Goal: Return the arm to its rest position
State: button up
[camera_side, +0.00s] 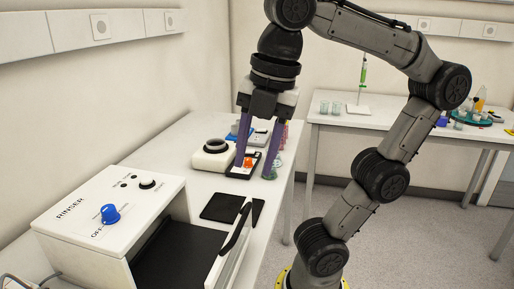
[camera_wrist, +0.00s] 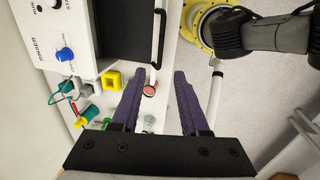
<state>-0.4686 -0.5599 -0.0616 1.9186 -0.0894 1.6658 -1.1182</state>
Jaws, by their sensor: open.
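My gripper (camera_side: 256,172) points down over the bench in the side view, with its two purple fingers spread apart. In the wrist view my gripper (camera_wrist: 160,73) also shows open, with nothing clamped between the fingers. A small round pink-red object (camera_wrist: 149,91) lies on the bench below, beside the left finger in that view. The arm bends up and over from its yellow base (camera_side: 284,279). In the side view the fingers partly hide the items on the bench behind them.
The white rinser (camera_side: 72,222) with a blue knob (camera_side: 110,214) stands at the front left, its door handle (camera_side: 235,230) sticking out. Dark flat pads (camera_side: 222,207) and a white device with a dark ring (camera_side: 214,147) are on the bench.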

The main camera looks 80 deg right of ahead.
aim_at(240, 222)
jog(key=shift+s+r, duration=0.15)
jog(key=shift+r, duration=0.5)
jog(key=shift+f, duration=0.15)
jog(key=w+f, duration=0.1)
jog(key=f, duration=0.8)
jog(key=w+f, duration=0.1)
jog(key=f, duration=0.3)
jog(key=shift+w+f, duration=0.2)
jog(key=shift+w, duration=0.3)
jog(key=shift+r, duration=0.4)
notch_tip(240, 222, up, 11)
jog(key=s, duration=0.2)
jog(key=shift+s+r, duration=0.2)
jog(key=shift+s, duration=0.1)
